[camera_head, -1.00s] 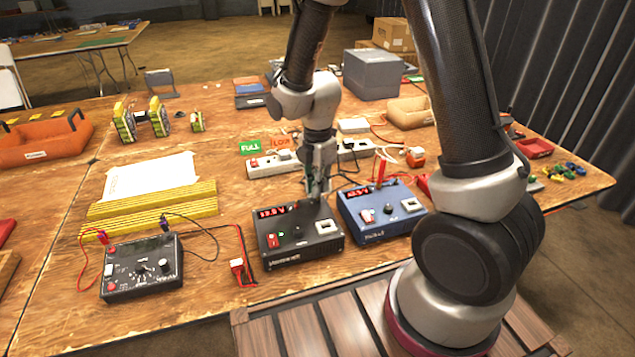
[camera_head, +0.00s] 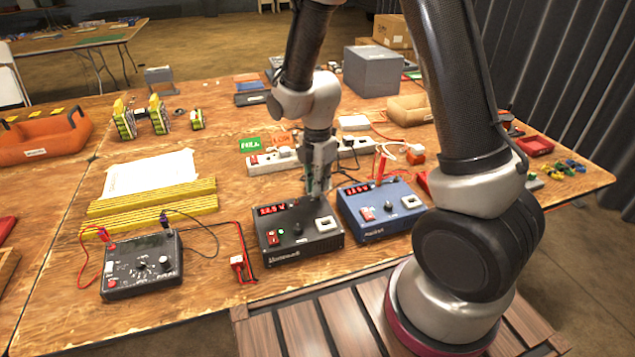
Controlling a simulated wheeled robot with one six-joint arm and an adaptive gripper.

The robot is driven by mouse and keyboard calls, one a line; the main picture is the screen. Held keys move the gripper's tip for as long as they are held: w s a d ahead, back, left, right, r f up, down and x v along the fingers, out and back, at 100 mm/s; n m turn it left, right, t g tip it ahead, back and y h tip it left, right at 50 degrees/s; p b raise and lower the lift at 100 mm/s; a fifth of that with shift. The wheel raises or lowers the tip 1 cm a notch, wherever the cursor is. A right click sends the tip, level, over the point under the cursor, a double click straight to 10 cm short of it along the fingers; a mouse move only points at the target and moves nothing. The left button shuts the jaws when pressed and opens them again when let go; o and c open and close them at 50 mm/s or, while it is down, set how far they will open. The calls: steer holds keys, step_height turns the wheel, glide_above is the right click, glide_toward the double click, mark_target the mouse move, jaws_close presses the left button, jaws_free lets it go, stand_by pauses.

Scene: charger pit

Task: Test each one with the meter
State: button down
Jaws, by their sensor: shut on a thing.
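The meter (camera_head: 142,268) is a dark box with a dial at front left, with red and black leads plugged in. A black charger (camera_head: 298,232) with a lit red display stands at front centre. A blue charger (camera_head: 382,212), also lit, stands to its right. My gripper (camera_head: 315,187) points down at the back of the black charger's top. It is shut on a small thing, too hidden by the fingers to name. Yellow-and-black packs (camera_head: 124,122) stand at the back left; they may be batteries.
A green FULL sign (camera_head: 250,145) stands behind a white power strip (camera_head: 268,162). Yellow strips (camera_head: 150,208) and paper (camera_head: 152,178) lie left of centre. An orange tray (camera_head: 40,142) is at far left. A grey box (camera_head: 373,72) stands at the back. Loose cables cross behind the chargers.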

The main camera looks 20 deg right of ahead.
steer(key=shift+f, duration=0.15)
steer(key=c, duration=1.1)
jaws_free()
steer(key=shift+c, duration=0.2)
steer(key=shift+r, duration=3.8)
